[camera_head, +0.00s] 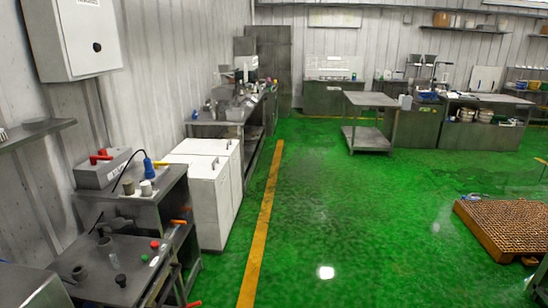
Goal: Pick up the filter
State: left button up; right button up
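I cannot pick out with certainty which thing is the filter. Two small cup-like pieces, one grey (129,187) and one pale (146,188), stand side by side on the upper grey bench (165,183) at the left. Grey pipe-like fittings (105,246) stand on the lower, nearer bench (92,285). Neither of my grippers shows in the head view, and nothing is seen being held.
A grey box with red handles (102,169) and a blue-handled tool (148,166) are on the upper bench. White cabinets (208,190) stand behind it. An orange grate (505,222) lies at the right. Green floor (330,220) is open between, past a yellow line (262,220).

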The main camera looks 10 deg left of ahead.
aim_at(146, 186)
jog(key=i, duration=1.65)
jog(key=i+u, duration=0.7)
jog(key=u, duration=0.2)
jog(key=i+l+u, duration=0.2)
jog(key=u, duration=0.3)
jog(key=i+l, duration=0.05)
jog(key=i, duration=0.05)
